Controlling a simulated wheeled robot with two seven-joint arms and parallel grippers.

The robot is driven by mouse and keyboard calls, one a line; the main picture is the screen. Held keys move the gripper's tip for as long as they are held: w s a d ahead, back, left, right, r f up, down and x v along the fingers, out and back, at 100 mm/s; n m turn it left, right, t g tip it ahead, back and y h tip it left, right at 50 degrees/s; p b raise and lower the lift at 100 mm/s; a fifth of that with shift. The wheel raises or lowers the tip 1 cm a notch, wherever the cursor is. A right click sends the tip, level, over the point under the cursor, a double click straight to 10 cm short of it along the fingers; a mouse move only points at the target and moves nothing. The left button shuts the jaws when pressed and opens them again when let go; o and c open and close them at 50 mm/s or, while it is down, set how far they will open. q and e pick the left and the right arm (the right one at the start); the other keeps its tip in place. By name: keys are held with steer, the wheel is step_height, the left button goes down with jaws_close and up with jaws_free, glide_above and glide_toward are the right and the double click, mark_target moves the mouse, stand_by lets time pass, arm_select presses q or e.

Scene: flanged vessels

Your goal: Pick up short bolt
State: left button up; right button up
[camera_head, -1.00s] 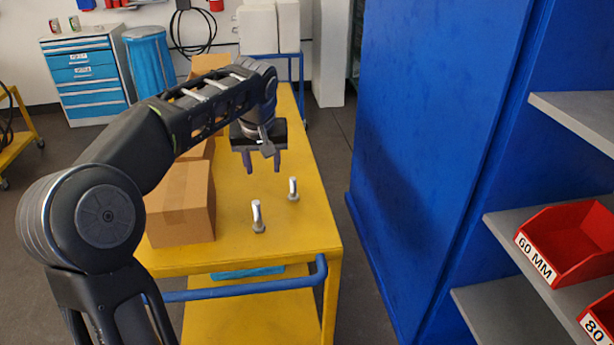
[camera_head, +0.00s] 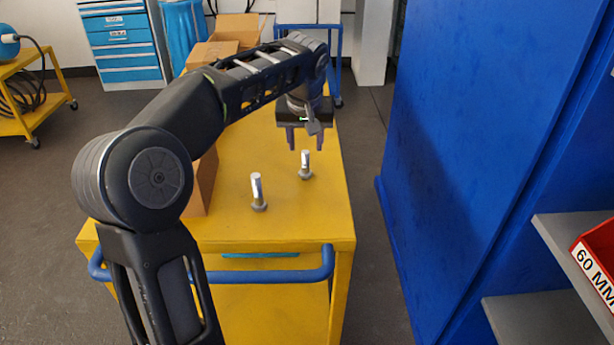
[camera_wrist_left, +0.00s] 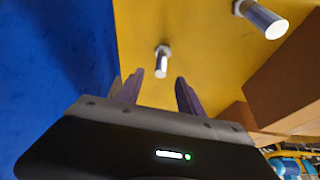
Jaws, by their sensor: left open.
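Two metal bolts stand upright on their heads on the yellow cart top (camera_head: 290,220). The shorter-looking bolt (camera_head: 305,166) is farther back and to the right; it also shows in the left wrist view (camera_wrist_left: 162,63). The longer-looking bolt (camera_head: 258,192) is nearer and to the left, and shows at the top right of the left wrist view (camera_wrist_left: 263,19). My left gripper (camera_head: 305,145) is open and empty, pointing down just above and behind the short bolt. In the left wrist view its fingers (camera_wrist_left: 160,80) are spread, with the short bolt lined up between them, seemingly apart. My right gripper is not visible.
Cardboard boxes (camera_head: 222,42) stand along the cart's left side, partly behind my arm. A blue cabinet wall (camera_head: 450,150) rises to the right of the cart. Grey shelves with a red bin (camera_head: 600,252) are at far right. The cart's front right top is clear.

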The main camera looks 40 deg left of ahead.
mark_target(306, 160)
arm_select(q)
steer(key=shift+f, duration=0.1)
steer(key=shift+x, duration=1.3)
steer(key=shift+p+x, duration=0.7)
steer(key=shift+x, duration=1.9)
jaws_close()
